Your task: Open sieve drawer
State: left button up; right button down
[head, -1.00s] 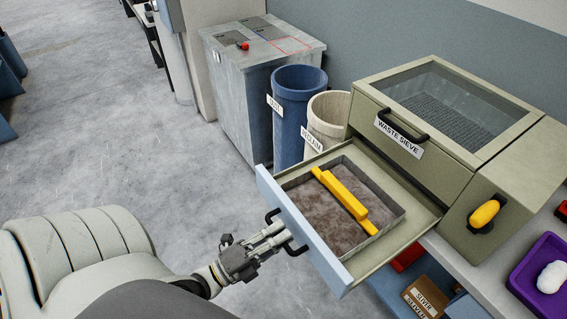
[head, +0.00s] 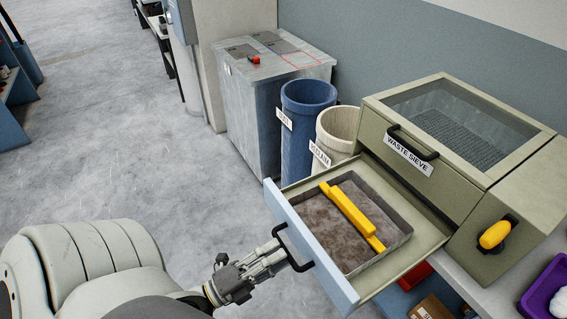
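The olive-green waste sieve (head: 432,196) stands at the right in the head view, labelled on its front. Its drawer is pulled well out, with a pale blue front (head: 312,248), a black handle (head: 296,250) and a metal tray of brown-grey waste inside. A yellow bar (head: 350,215) lies across the tray. My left gripper (head: 280,255) is at the drawer handle, its fingers spread apart with the handle showing at their tips. Whether they touch it is unclear. My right gripper is out of view.
A blue bin (head: 305,135) and a cream bin (head: 338,132) stand behind the drawer, beside a grey metal cabinet (head: 250,115). A yellow knob (head: 495,235) is on the sieve's side. A purple tray (head: 540,300) is at lower right.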

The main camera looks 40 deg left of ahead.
pick_arm(q)
jog(key=v, duration=0.9)
notch_tip(320, 180, down, 27)
jog(key=s+n+g+y, duration=0.1)
jog(key=n+g+y, duration=0.55)
jog(key=n, duration=0.55)
jog(key=s+d+f+n+g, duration=0.3)
jog(key=s+f+g, duration=0.2)
jog(key=s+f, duration=0.3)
jog(key=s+d+f+n+g, duration=0.3)
jog(key=s+f+g, duration=0.3)
jog(key=f, duration=0.3)
jog(key=shift+s+n, duration=0.8)
jog(key=shift+s, duration=0.1)
